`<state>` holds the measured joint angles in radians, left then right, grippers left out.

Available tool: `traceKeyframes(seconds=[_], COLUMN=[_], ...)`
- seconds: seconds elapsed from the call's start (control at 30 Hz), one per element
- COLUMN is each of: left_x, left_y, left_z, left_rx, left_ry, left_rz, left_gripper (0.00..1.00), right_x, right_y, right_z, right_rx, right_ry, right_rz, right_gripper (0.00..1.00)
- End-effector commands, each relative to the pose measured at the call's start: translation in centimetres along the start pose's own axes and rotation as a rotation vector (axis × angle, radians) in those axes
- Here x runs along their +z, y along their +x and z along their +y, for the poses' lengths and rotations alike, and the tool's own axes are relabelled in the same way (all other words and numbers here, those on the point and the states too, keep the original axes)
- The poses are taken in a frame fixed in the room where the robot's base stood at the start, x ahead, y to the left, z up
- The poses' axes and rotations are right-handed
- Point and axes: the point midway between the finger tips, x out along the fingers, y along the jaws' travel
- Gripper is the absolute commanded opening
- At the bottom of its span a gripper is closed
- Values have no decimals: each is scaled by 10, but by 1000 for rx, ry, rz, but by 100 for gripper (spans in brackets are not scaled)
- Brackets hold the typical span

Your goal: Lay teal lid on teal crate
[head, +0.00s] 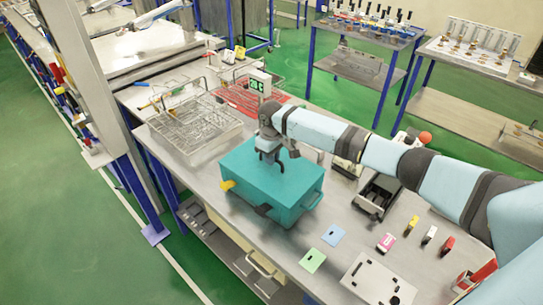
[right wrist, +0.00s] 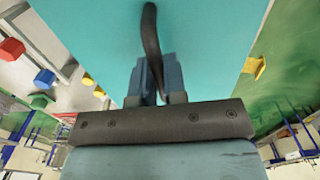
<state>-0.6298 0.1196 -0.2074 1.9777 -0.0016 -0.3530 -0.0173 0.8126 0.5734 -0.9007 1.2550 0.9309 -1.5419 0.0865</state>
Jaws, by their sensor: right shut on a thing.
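The teal lid (head: 295,172) is over the teal crate (head: 290,212), its flat top lined up with the crate's walls. I cannot tell whether it rests on the rim or hangs just above it. My right gripper (head: 270,157) points down at the lid's middle and is shut on its dark handle. In the right wrist view the fingers (right wrist: 160,82) hold the curved dark handle (right wrist: 151,40) against the teal lid surface (right wrist: 205,35). My left gripper is out of view.
Wire baskets (head: 195,120) stand behind left of the crate on the metal table. Blue (head: 333,235) and green (head: 313,260) cards, a dark tray (head: 378,195) and small coloured blocks lie to the right.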

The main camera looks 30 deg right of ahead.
Motion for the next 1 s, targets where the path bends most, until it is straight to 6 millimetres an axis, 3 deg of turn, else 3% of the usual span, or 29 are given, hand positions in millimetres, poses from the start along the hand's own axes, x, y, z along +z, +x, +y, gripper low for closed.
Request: traceKeyframes(seconds=[0.27,0.3,0.43,0.73,1.0], left_x=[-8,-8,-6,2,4], left_y=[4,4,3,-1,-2], left_z=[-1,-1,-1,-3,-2], left_rx=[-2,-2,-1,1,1], left_ry=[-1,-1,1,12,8], left_rz=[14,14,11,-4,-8], left_gripper=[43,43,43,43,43], right_x=[0,0,0,0,0], right_y=[2,2,2,1,-17], right_z=[0,0,0,0,0], right_rx=[0,0,0,0,0], right_ry=[0,0,0,0,0], right_rz=[1,1,1,0,2], right_gripper=[0,14,42,42,42])
